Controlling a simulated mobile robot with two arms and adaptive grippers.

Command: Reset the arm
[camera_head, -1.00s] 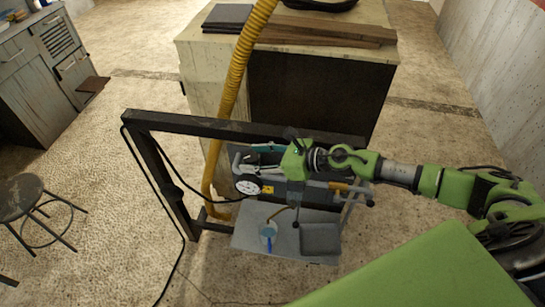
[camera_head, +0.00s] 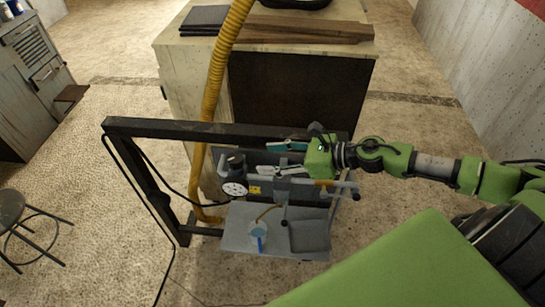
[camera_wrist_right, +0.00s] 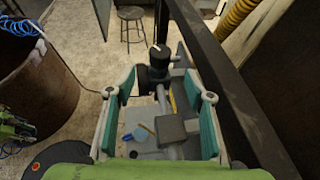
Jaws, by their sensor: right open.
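My right arm is green and comes in from the right in the head view. Its gripper (camera_head: 284,167) hangs in front of the dark rack rail (camera_head: 230,130), above the grey shelf. In the right wrist view the right gripper (camera_wrist_right: 160,108) is open, its two teal-padded fingers wide apart with nothing held between them. Beyond the fingers the wrist view shows the grey shelf (camera_wrist_right: 140,143) and a dark cylindrical fitting (camera_wrist_right: 159,58). My left gripper is not in view.
A white dial (camera_head: 235,189) sits on the rack. A yellow hose (camera_head: 212,85) runs beside a cabinet (camera_head: 190,70). A stool (camera_head: 12,208) stands left.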

